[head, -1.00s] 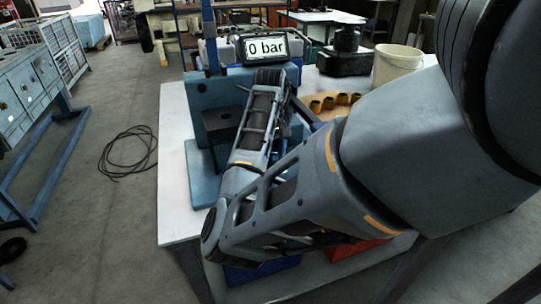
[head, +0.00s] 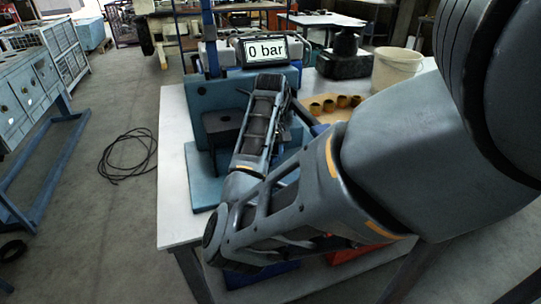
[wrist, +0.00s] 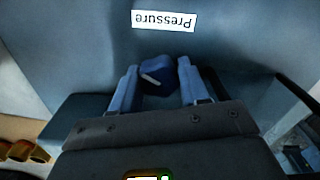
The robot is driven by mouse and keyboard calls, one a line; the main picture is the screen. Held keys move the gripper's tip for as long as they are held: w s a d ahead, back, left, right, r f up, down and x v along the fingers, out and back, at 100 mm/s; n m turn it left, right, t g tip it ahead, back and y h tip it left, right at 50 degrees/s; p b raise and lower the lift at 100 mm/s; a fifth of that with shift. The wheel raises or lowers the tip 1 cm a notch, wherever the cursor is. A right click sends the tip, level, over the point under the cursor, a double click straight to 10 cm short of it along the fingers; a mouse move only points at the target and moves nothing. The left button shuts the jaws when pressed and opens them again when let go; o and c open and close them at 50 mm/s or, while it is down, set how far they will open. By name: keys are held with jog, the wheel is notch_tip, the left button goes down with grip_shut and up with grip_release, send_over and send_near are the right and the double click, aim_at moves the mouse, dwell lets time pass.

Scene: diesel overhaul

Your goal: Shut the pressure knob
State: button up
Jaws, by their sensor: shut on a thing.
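The pressure knob (wrist: 152,84) is dark blue with a white pointer line, set on a blue-grey panel below a white "Pressure" label (wrist: 164,21) that appears upside down in the wrist view. My gripper (wrist: 158,72) has one finger on each side of the knob and is shut on it. The pointer line lies at a slant. In the head view, my arm hides the knob and the fingertips. The display (head: 265,50) on top of the blue test stand (head: 215,93) reads "0 bar".
The stand is on a white table (head: 175,205). To its right are several brass-coloured rings (head: 329,106) on a wooden board, a white bucket (head: 397,68) and a dark block (head: 344,64). A black cable (head: 127,155) lies coiled on the open floor at left.

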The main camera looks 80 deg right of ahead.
jog(key=shift+r+m+p, duration=0.1)
jog(key=shift+m+p, duration=0.6)
jog(key=shift+m, duration=2.2)
jog(key=o, duration=1.1)
jog(key=shift+c, duration=0.2)
jog(key=shift+r, duration=3.8)
